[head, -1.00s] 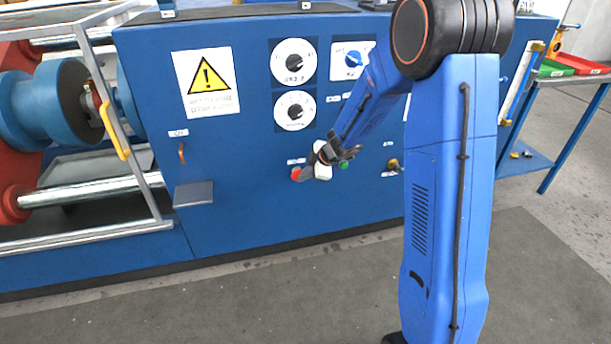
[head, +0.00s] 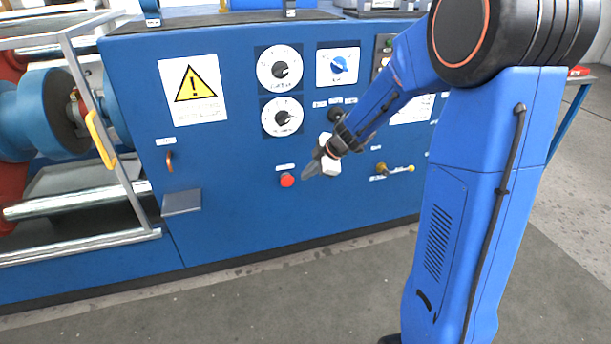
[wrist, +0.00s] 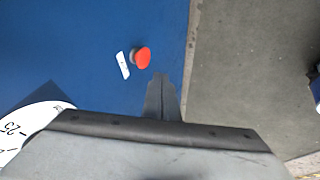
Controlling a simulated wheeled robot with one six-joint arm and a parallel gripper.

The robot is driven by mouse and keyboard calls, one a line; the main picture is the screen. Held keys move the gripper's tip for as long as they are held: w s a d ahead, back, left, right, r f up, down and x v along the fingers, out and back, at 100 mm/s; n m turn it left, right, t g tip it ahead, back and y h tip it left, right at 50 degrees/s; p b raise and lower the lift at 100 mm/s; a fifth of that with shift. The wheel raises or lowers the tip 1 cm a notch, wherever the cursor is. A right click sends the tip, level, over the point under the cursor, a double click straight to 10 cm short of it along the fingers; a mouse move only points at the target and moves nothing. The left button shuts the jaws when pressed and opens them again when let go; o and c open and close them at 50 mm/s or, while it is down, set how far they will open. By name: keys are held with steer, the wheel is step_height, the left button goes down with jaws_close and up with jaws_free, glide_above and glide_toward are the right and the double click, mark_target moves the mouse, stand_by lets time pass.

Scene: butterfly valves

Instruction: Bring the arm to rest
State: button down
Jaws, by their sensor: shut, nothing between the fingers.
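My gripper (head: 308,170) is at the end of my blue arm, in front of the blue machine panel (head: 235,220). Its dark fingers are closed together with nothing between them. In the head view they point down and left, with the tips just right of a red push button (head: 287,180). In the wrist view the shut fingers (wrist: 161,85) point towards the panel, and the red button (wrist: 142,58) stands apart, beyond and a little left of the tips. My gripper and forearm hide part of the panel behind them.
Two round dials (head: 279,68) and a blue rotary switch (head: 338,66) sit above the button. A small shelf (head: 182,201) juts out at left, near the rail frame (head: 105,125). The floor in front is clear.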

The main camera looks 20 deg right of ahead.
steer(key=d+r+m+t+h, duration=0.2)
steer(key=d+r+m+t, duration=0.1)
steer(key=r, duration=0.4)
steer(key=d+r+m+t+h, duration=0.2)
steer(key=d+r, duration=0.1)
steer(key=r, duration=0.4)
steer(key=s+d+r+m+h, duration=0.2)
steer(key=s+d+m, duration=0.1)
steer(key=s, duration=0.2)
steer(key=s+d+r+m+h, duration=0.2)
steer(key=s+d+r+m, duration=0.1)
steer(key=s, duration=0.2)
steer(key=s+f+m+g, duration=0.2)
steer(key=s+m+g, duration=0.15)
steer(key=s, duration=0.95)
steer(key=s+a+f+m+g+y, duration=0.1)
steer(key=s+a, duration=0.3)
steer(key=s, duration=0.4)
steer(key=s+a+f+m+g+y, duration=0.1)
steer(key=s+a+f+y, duration=0.1)
steer(key=s+a+f, duration=0.2)
steer(key=s, duration=0.3)
steer(key=shift+s, duration=0.4)
steer(key=shift+w+f+g, duration=0.1)
steer(key=shift+g, duration=0.25)
